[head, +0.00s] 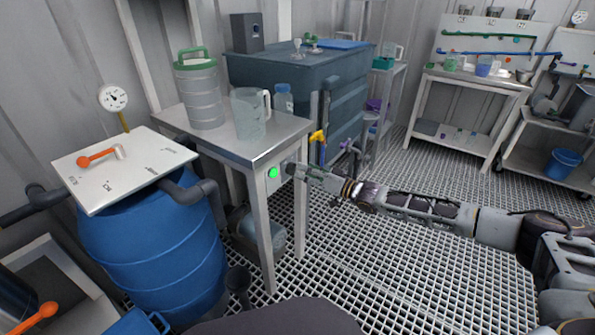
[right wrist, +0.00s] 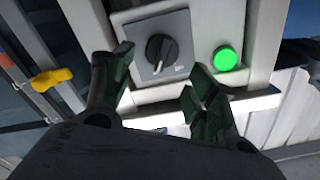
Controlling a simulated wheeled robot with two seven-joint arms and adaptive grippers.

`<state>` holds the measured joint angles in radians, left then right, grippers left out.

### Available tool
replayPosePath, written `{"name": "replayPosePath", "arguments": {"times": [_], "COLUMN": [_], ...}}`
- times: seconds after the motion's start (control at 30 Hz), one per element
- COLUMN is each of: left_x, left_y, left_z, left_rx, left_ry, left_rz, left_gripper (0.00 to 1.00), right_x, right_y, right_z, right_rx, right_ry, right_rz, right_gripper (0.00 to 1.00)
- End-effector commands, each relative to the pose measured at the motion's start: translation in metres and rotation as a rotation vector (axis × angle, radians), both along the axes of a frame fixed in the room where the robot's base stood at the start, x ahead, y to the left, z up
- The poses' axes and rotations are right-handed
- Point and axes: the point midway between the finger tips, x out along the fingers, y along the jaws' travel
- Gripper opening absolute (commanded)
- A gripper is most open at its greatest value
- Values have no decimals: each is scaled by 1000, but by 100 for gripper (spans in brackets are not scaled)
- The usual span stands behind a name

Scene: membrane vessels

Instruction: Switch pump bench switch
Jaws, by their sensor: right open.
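The pump bench switch is a black rotary knob (right wrist: 160,48) on a grey square plate (right wrist: 181,28), set in the bench's pale frame. A white mark shows on the knob's lower end. A lit green lamp (right wrist: 225,58) sits right of it, and also shows in the head view (head: 273,172). My right gripper (right wrist: 157,72) is open, its dark fingers to either side of the knob in the picture. I cannot tell whether they touch it. In the head view my right gripper (head: 290,170) reaches the bench side and hides the knob. My left gripper is not in view.
The metal bench (head: 262,146) carries a ribbed canister (head: 199,95) and a clear jug (head: 249,117). A yellow valve handle (head: 318,136) is close behind my right gripper. A blue barrel (head: 155,250) stands left, a dark blue tank (head: 285,72) behind. Grating floor is open at the right front.

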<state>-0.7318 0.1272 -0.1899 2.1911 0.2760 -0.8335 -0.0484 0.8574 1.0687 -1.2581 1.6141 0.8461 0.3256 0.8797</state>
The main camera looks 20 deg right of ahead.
Motion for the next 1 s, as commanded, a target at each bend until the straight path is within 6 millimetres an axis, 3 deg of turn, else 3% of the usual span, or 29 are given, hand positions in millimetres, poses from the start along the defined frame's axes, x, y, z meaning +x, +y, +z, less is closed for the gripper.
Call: {"name": "replayPosePath", "arguments": {"times": [0.43, 0.9, 1.0], "left_x": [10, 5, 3], "left_y": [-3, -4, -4], "left_z": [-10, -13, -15], "left_rx": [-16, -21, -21], "left_ry": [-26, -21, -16], "left_rz": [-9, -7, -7], "left_gripper": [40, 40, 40], "right_x": [30, 35, 35], "right_y": [24, 27, 27], "right_z": [0, 0, 0], "right_rx": [1, -1, 0], "right_ry": [-1, 1, 0], "right_rz": [-1, 0, -1], "right_gripper": [57, 57, 44]}}
